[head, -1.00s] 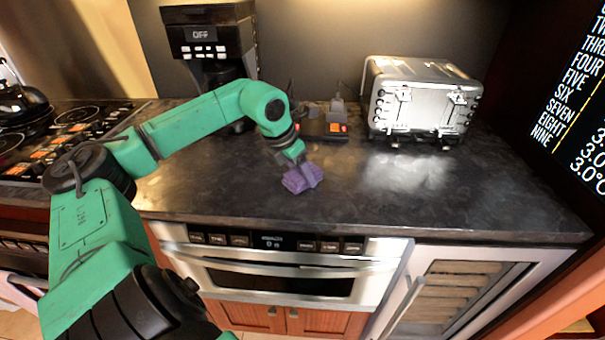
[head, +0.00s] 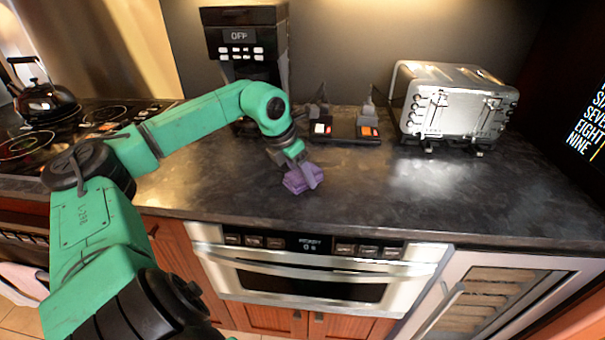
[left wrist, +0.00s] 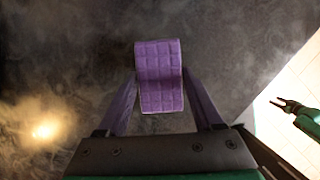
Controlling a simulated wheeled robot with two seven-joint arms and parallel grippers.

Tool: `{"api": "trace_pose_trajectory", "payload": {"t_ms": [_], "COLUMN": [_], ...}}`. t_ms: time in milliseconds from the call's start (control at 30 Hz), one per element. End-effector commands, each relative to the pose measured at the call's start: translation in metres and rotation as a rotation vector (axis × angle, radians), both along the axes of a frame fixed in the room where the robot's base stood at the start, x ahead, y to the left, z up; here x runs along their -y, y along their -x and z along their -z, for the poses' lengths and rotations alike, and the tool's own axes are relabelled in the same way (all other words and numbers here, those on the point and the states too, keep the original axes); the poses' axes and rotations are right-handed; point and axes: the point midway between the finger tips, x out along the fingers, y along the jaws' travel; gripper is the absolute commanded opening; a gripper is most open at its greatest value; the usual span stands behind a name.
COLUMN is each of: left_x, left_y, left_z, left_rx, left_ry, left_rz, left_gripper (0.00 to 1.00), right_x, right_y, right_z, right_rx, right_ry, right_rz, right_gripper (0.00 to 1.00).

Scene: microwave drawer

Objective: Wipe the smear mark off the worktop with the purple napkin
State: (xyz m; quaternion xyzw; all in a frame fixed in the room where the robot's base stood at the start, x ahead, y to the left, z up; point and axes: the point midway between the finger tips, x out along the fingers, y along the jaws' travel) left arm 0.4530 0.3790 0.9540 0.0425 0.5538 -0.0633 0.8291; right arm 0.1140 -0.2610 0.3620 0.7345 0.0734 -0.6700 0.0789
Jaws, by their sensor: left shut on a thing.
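The purple napkin (head: 303,179) is a quilted, folded pad at the worktop's front middle. My left gripper (head: 297,166) is shut on it from above. In the left wrist view the napkin (left wrist: 159,75) sits between the two purple-looking fingers (left wrist: 160,108). The napkin is at the level of the dark stone worktop (head: 420,205); I cannot tell if it is pressed flat. The worktop is mottled with pale patches and shine, and I cannot pick out a distinct smear mark. My right gripper (left wrist: 290,103) shows at the left wrist view's right edge, empty, fingers apart.
A coffee maker (head: 243,38) and a silver toaster (head: 455,103) stand at the back. A dark device with a red and an orange switch (head: 345,130) lies between them. A kettle (head: 42,100) is on the stove at left. The worktop right of the napkin is clear.

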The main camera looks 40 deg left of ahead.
Motion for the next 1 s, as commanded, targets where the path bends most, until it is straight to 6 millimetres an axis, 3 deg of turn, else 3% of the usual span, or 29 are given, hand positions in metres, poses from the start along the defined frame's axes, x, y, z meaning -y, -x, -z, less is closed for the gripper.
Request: {"api": "trace_pose_trajectory", "payload": {"t_ms": [700, 1000], "left_x": [-0.008, -0.009], "left_y": [0.004, 0.005], "left_z": [-0.071, -0.081], "left_rx": [0.000, -0.001], "left_ry": [0.000, 0.000], "left_rz": [-0.003, -0.002], "left_gripper": [0.23, 0.23], "right_x": [-0.001, -0.001], "right_y": [-0.001, -0.001], "right_z": [-0.045, -0.051], "right_rx": [0.002, 0.002], "right_ry": [-0.001, -0.001], "right_rz": [0.001, 0.001], "right_gripper": [0.50, 0.50]}}
